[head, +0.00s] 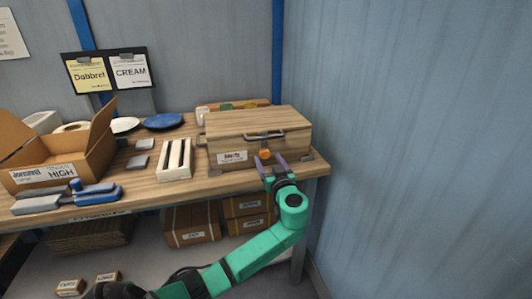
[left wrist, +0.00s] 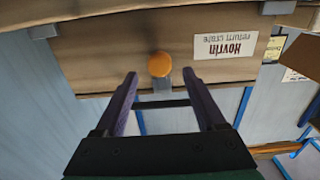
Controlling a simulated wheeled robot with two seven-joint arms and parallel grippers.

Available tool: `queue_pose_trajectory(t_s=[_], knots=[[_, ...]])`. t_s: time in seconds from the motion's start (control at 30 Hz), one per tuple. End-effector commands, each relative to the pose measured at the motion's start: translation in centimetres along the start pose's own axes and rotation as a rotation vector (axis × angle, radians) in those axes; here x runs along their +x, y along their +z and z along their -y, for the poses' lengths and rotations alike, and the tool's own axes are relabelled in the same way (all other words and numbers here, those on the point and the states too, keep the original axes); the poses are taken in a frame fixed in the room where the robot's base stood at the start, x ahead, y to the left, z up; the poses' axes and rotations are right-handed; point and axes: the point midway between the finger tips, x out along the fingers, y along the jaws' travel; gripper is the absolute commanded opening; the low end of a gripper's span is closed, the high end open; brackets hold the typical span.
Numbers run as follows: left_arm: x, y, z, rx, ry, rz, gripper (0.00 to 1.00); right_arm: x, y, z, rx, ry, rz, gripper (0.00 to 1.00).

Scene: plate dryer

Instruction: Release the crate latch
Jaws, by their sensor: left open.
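A closed wooden crate (head: 228,144) with a dark handle and a white label stands at the right end of the workbench. The crate latch shows as a round orange knob (head: 265,154) low on its front. My left gripper (head: 270,160) is open and empty in front of the crate. In the left wrist view the orange knob (left wrist: 159,64) lies at the level of the fingertips (left wrist: 160,75), between them with a gap on each side. No finger visibly touches it. The crate front (left wrist: 110,55) fills the upper part of that view. My right gripper is not in view.
The workbench (head: 135,197) also holds an open cardboard box (head: 45,178), a white slatted rack (head: 175,160), a blue plate (head: 163,121) and a blue-grey tool (head: 70,199). Closed boxes (head: 190,225) stand below. A blue wall (head: 430,130) rises on the right.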

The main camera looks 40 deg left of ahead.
Motion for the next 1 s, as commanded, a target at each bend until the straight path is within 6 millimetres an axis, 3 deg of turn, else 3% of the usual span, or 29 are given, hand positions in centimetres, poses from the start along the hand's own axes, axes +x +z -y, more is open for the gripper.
queue_pose_trajectory(t_s=[0.1, 0.2, 0.47, 0.5, 0.67, 0.7, 1.0], knots=[[2.4, -0.2, 0.0, 0.001, -0.002, -0.002, 0.72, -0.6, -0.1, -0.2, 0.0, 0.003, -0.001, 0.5], [3.5, 0.0, 0.0, 0.0, -0.001, 0.001, 0.72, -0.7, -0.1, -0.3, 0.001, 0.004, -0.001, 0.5], [3.8, 0.1, 0.0, 0.0, 0.0, 0.003, 0.72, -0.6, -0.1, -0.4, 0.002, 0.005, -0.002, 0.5], [3.8, 0.1, 0.0, 0.0, 0.0, 0.003, 0.65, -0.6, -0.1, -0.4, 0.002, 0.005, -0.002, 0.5], [3.8, 0.1, 0.0, 0.0, 0.0, 0.003, 0.03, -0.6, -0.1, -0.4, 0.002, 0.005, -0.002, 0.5], [3.8, 0.1, 0.0, 0.0, 0.0, 0.003, 0.0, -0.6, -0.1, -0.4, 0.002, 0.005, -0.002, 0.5], [3.8, 0.2, 0.0, 0.028, 0.0, 0.003, 0.0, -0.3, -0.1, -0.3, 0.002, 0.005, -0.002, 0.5]])
